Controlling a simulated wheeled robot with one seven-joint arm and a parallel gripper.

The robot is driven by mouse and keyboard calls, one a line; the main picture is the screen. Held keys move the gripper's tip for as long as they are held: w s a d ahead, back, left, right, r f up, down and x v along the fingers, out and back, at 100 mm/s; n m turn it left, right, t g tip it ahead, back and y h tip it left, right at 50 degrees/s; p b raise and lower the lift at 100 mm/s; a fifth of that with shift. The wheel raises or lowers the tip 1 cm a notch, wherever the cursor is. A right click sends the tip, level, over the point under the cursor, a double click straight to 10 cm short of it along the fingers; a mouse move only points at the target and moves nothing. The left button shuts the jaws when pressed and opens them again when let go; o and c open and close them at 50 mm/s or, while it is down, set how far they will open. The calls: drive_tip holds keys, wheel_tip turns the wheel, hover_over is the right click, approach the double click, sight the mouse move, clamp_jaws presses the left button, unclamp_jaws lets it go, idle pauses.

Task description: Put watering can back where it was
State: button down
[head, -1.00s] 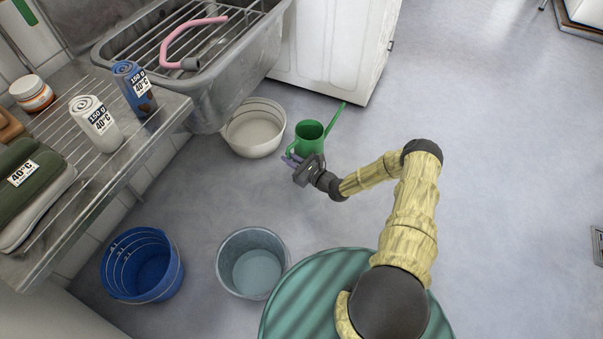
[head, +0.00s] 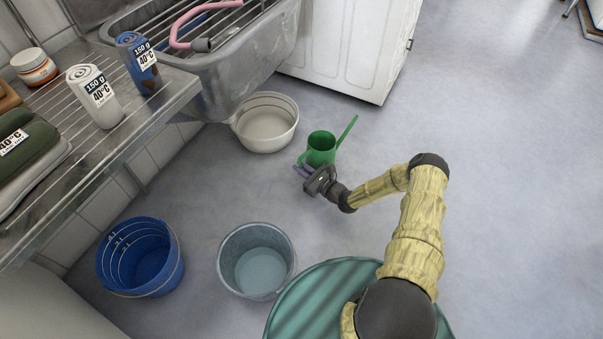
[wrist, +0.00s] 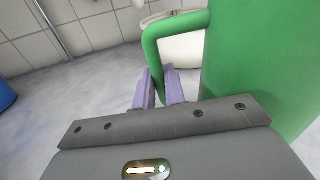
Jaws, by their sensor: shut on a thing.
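The green watering can (head: 322,149) has a long thin spout pointing up and right in the head view. My gripper (head: 302,170) is at the can's near left side, with its purple fingers on the can's handle. In the wrist view the can's body (wrist: 262,60) fills the right side, and its looped handle comes down to the fingers of my gripper (wrist: 160,88). The fingers are shut on the handle. The can looks upright. Whether its base touches the floor or hangs above it, I cannot tell.
A white basin (head: 266,124) stands left of the can, below the grey sink (head: 215,75). A grey bucket (head: 256,262) and a blue bucket (head: 140,257) stand at the lower left. A white appliance (head: 345,45) stands behind. Floor to the right is clear.

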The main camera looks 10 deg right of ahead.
drive_tip(key=shift+w+f, duration=0.1)
drive_tip(key=shift+f, duration=0.6)
drive_tip(key=shift+a, duration=0.25)
drive_tip(key=shift+d+f, duration=0.1)
drive_tip(key=shift+d, duration=0.25)
drive_tip(key=c, duration=1.6)
unclamp_jaws()
drive_tip(key=shift+o, duration=0.7)
drive_tip(key=shift+a, duration=0.1)
